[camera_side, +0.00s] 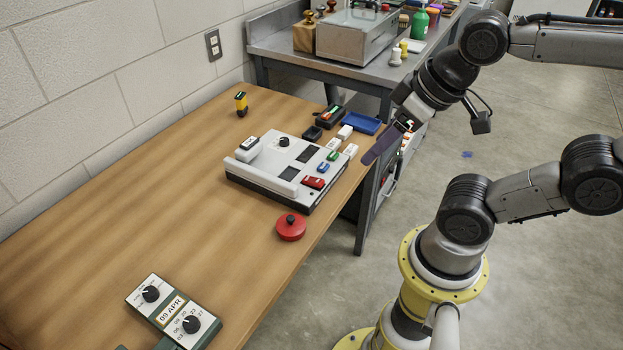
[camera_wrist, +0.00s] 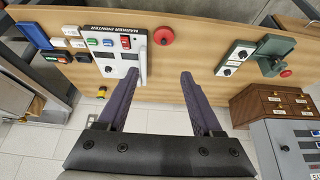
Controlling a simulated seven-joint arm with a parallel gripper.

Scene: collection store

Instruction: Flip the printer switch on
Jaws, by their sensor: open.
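The marker printer (camera_side: 262,182) is a pale box with a dark base on the wooden table. It carries a red switch (camera_side: 313,183), a blue one (camera_side: 323,168), a green one (camera_side: 333,155) and a black knob (camera_side: 284,142). The wrist view shows its label "MARKER PRINTER" and the red switch (camera_wrist: 126,42), with the blue (camera_wrist: 108,42) and green (camera_wrist: 92,42) ones beside it. I cannot tell any switch's position. My gripper (camera_wrist: 159,72) is open and empty. In the side view it (camera_side: 376,150) hangs at the table's right edge, apart from the printer.
A blue tray (camera_side: 361,123) and dark boxes (camera_side: 329,116) lie behind the printer. A red round knob-topped object (camera_side: 290,227) sits in front. A green date device (camera_side: 175,312) is nearer, a yellow-black piece (camera_side: 241,103) farther back. The table's left side is bare.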

